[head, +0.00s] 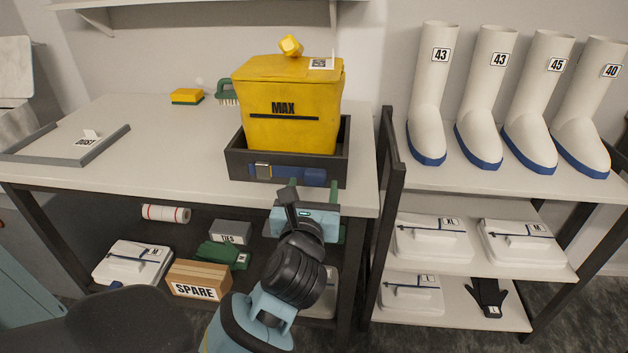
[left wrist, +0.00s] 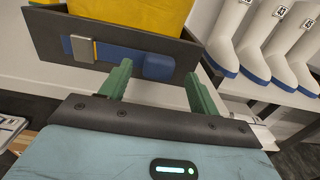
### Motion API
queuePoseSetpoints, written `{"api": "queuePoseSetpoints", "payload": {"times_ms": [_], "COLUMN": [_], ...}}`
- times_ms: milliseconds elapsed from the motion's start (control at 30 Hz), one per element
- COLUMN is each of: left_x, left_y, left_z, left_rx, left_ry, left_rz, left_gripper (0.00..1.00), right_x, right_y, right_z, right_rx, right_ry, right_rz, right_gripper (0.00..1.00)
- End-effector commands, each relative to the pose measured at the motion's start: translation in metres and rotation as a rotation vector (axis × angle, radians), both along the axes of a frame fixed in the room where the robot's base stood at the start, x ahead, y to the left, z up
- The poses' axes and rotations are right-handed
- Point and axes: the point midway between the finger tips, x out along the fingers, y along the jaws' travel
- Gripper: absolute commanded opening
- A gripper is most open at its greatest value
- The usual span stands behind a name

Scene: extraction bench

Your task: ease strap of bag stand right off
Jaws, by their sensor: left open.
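The yellow bag (head: 290,100), marked MAX, sits in a dark open-topped stand (head: 236,166) at the bench's front edge. A blue strap (head: 285,172) with a metal buckle (head: 263,170) runs along the stand's front face and ends at the right in a thicker blue tab (head: 315,177). The strap (left wrist: 110,52) and tab (left wrist: 158,67) also show in the left wrist view. My left gripper (head: 313,187) is open, its green fingers (left wrist: 158,71) pointing at the stand's front. The fingertips are near the tab, one on either side in the wrist view; contact cannot be told. My right gripper is out of view.
A sponge (head: 187,96), a brush (head: 227,92) and a grey tray (head: 70,158) are on the bench. A dark rack post (head: 391,180) stands close to the right.

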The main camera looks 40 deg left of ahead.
Motion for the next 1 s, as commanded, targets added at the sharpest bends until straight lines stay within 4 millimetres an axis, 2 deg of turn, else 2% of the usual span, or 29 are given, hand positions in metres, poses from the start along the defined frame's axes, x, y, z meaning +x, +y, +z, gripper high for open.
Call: {"api": "queuePoseSetpoints", "payload": {"times_ms": [100,233,567,667,1000], "left_x": [0.014,0.023,0.026,0.026,0.026], "left_y": [0.009,0.014,0.016,0.016,0.016], "left_z": [0.0,0.0,0.0,0.0,0.0], "left_rx": [0.003,0.002,0.001,0.001,0.001], "left_ry": [-0.001,0.001,0.001,0.001,0.001], "left_rz": [0.001,0.0,0.0,0.0,0.0], "left_gripper": [0.62,0.62,0.62,0.51,0.07], "right_x": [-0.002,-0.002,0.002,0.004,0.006], "right_y": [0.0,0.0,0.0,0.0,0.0], "right_z": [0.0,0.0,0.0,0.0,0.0], "right_rx": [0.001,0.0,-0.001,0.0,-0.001], "right_ry": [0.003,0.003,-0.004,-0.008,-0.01], "right_rz": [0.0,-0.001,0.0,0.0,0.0], "right_gripper": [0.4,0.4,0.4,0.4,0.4]}}
